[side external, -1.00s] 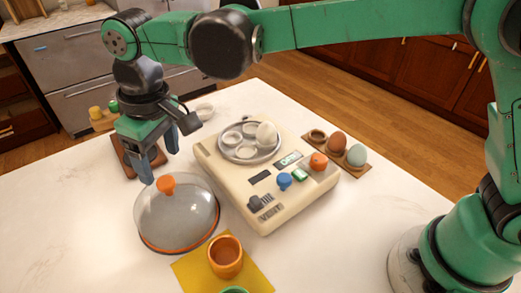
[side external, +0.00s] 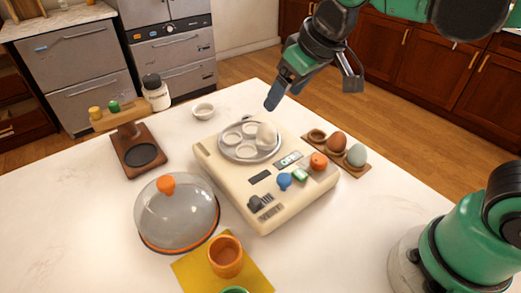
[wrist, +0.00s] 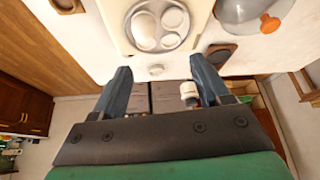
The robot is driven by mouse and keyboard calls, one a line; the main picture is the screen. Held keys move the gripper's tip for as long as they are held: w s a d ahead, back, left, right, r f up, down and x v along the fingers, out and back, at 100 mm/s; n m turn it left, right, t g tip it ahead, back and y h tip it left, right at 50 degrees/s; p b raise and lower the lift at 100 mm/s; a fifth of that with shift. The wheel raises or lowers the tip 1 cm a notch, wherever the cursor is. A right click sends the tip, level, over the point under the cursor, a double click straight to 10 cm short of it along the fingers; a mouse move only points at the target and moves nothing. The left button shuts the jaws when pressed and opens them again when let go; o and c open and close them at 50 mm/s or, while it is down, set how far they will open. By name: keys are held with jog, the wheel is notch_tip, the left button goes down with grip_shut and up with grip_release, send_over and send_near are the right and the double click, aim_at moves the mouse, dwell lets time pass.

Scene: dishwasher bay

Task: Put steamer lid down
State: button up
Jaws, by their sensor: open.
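The steamer lid (side external: 178,220) is a clear dome with an orange rim and an orange knob. It rests on the white counter to the left of the cream steamer (side external: 262,215). It also shows at the top right of the wrist view (wrist: 240,12). My gripper (side external: 273,98) is open and empty, raised above the counter behind the steamer and apart from the lid. In the wrist view my two fingers (wrist: 158,75) are spread wide with nothing between them. The steamer's round tray holds one white egg (side external: 266,134) and several empty cups.
An egg holder (side external: 362,166) with a brown and a green egg lies right of the steamer. An orange cup (side external: 226,258) stands on a yellow mat (side external: 195,272) in front. A wooden stand (side external: 128,165), a white jar (side external: 156,95) and a small bowl (side external: 203,111) are behind.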

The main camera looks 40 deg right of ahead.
jog(key=s+d+f, duration=0.1)
jog(key=d, duration=0.1)
jog(key=s+d+f+m+t, duration=0.1)
jog(key=s+d+f, duration=0.1)
jog(key=s+d+f+m+h, duration=0.1)
jog(key=d, duration=0.1)
jog(key=shift+s+f+t, duration=0.15)
jog(key=shift+f+t, duration=0.15)
jog(key=shift+t, duration=0.1)
